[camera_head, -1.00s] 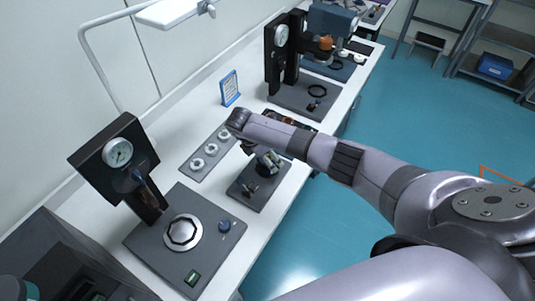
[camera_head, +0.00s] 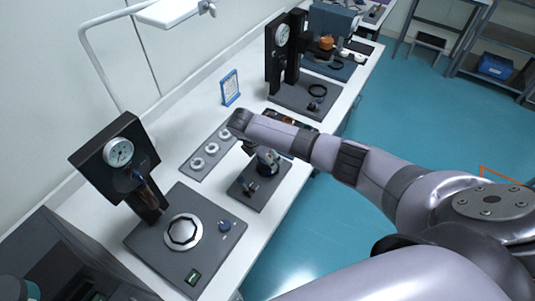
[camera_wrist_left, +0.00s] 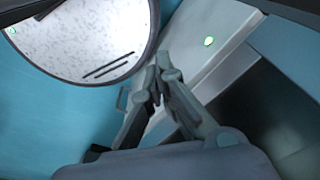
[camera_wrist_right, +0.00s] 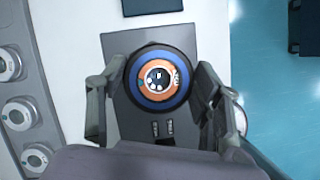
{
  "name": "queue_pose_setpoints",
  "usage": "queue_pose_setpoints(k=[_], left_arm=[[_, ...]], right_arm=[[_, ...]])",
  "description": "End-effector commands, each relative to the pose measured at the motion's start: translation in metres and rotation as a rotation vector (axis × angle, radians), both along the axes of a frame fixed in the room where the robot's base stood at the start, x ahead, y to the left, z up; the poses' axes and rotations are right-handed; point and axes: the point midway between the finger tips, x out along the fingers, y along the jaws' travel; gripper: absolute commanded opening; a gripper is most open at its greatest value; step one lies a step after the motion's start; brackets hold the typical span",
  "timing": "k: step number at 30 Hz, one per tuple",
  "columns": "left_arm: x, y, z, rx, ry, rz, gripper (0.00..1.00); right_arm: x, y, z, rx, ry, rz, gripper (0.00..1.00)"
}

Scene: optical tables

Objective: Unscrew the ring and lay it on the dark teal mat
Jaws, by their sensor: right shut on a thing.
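My right gripper (camera_wrist_right: 158,78) points down over a round fixture. Its fingers are shut on the outer dark-and-blue ring (camera_wrist_right: 136,88), one on each side. Inside the ring are an orange band and a dark centre with pale round spots. The fixture stands on a dark grey plate (camera_wrist_right: 156,45), which also shows in the head view (camera_head: 243,193); there the gripper (camera_head: 265,160) partly hides the fixture. A dark slab (camera_wrist_right: 152,5) lies beyond the plate; I cannot tell whether it is the teal mat. My left gripper (camera_wrist_left: 158,75) looks shut and empty.
A grey strip (camera_head: 188,171) with several white round parts lies beside the plate. A gauge press (camera_head: 118,153) with a wide base stands nearer, another (camera_head: 281,36) farther along. A blue-framed card (camera_head: 230,88) stands at the back of the white bench.

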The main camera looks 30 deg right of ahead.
Motion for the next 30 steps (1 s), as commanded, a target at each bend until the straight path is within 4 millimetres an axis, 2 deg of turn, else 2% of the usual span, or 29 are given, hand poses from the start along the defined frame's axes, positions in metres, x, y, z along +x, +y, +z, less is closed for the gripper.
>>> queue_pose_setpoints(k=[9, 21, 30], left_arm=[[0.0, 0.0001, 0.0, 0.0, 0.0, 0.0, 0.0], [0.0, 0.0001, -0.0001, 0.0, 0.0, 0.0, 0.0], [0.0, 0.0001, 0.0, 0.0, 0.0, 0.0, 0.0]], right_arm=[[-0.0019, -0.0035, -0.0001, -0.004, 0.003, 0.588, 0.21], [-0.0009, -0.0029, 0.0008, -0.002, 0.001, 1.207, 0.21], [-0.0002, -0.001, 0.0083, 0.0, 0.001, 1.191, 0.21]])
